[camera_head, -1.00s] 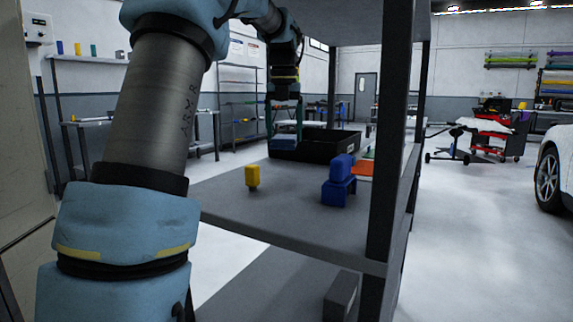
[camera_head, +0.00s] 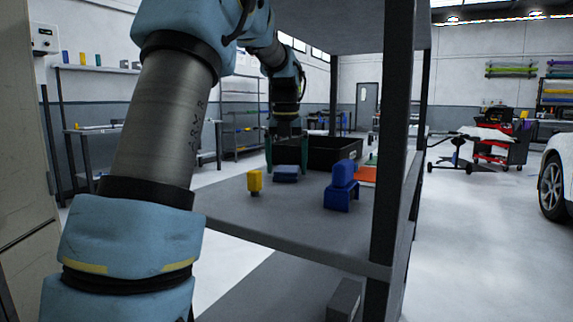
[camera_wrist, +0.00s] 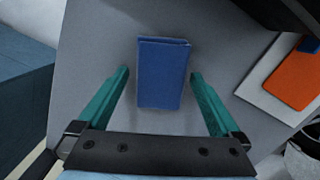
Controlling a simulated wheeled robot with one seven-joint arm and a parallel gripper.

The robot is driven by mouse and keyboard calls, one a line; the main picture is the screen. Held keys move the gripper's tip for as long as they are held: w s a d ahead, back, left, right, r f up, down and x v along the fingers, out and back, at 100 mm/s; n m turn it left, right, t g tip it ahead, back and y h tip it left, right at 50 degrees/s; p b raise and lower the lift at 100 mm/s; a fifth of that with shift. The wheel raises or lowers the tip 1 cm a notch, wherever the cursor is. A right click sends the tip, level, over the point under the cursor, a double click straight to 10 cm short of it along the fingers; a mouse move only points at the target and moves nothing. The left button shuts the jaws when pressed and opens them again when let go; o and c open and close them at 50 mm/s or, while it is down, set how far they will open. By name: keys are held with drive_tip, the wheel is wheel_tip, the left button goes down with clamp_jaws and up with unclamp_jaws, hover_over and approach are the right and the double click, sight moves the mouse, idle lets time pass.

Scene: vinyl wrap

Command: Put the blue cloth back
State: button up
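The blue cloth (camera_head: 286,174) looks like a folded flat bundle on the grey shelf, left of the black bin. In the wrist view the cloth (camera_wrist: 163,75) lies between the two green fingers of my gripper (camera_wrist: 158,76). The fingers are spread wide, with a visible gap on the left and a narrower one on the right. In the head view my gripper (camera_head: 287,158) points down over the cloth.
A black open bin (camera_head: 335,153) stands behind on the right. A yellow item (camera_head: 254,183) and a blue stacked object (camera_head: 341,187) stand nearer on the shelf. An orange item (camera_wrist: 292,78) lies at right. A dark shelf post (camera_head: 393,140) rises at right.

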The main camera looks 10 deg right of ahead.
sight(286, 169)
drive_tip(key=shift+s+a+r+p, duration=0.1)
drive_tip(key=shift+s+r+p, duration=0.1)
drive_tip(key=shift+r, duration=1.05)
drive_tip(key=shift+s+d+r+p, duration=0.1)
drive_tip(key=shift+r+p, duration=0.1)
drive_tip(key=shift+r, duration=1.05)
drive_tip(key=shift+s+a+r+p, duration=0.1)
drive_tip(key=shift+r+p, duration=0.1)
drive_tip(key=shift+r, duration=1.05)
